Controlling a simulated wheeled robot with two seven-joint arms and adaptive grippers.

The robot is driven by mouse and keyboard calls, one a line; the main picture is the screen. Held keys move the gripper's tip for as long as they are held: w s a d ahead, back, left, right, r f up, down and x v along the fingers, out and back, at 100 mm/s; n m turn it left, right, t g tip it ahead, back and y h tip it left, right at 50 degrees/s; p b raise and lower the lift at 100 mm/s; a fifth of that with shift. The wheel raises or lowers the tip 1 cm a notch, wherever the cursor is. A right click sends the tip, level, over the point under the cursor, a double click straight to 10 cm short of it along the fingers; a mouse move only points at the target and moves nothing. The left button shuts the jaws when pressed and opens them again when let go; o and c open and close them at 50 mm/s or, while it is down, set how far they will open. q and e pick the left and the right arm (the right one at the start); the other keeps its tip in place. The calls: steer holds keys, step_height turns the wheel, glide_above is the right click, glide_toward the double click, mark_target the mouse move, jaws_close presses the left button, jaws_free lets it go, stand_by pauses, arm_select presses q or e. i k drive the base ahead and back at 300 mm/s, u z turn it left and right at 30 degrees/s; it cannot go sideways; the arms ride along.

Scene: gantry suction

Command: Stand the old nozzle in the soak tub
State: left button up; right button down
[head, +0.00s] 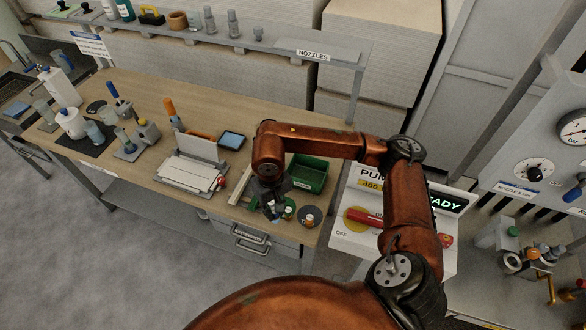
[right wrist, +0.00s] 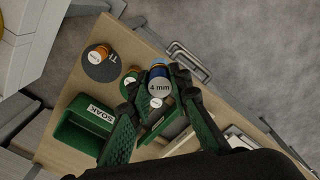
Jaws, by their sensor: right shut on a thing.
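My right gripper (head: 272,207) is shut on a grey cylindrical nozzle (right wrist: 159,85) marked "4 mm", with blue at its far end. I cannot tell for certain whether this is the old nozzle. The gripper is over the bench's front right part, left of the soak tub (head: 308,173). The tub is a green, open box; in the right wrist view its "SOAK" label (right wrist: 95,114) shows. No nozzle is visible in the tub, but its floor is only partly seen. My left gripper is in neither view.
A tray of white plates (head: 188,175) is left of the gripper. The pump console (head: 352,238) stands right of the bench. A "NOZZLES" shelf (head: 322,55) runs behind.

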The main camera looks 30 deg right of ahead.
mark_target(306, 178)
steer(key=z, duration=0.35)
steer(key=i, duration=0.95)
steer(key=z, duration=0.55)
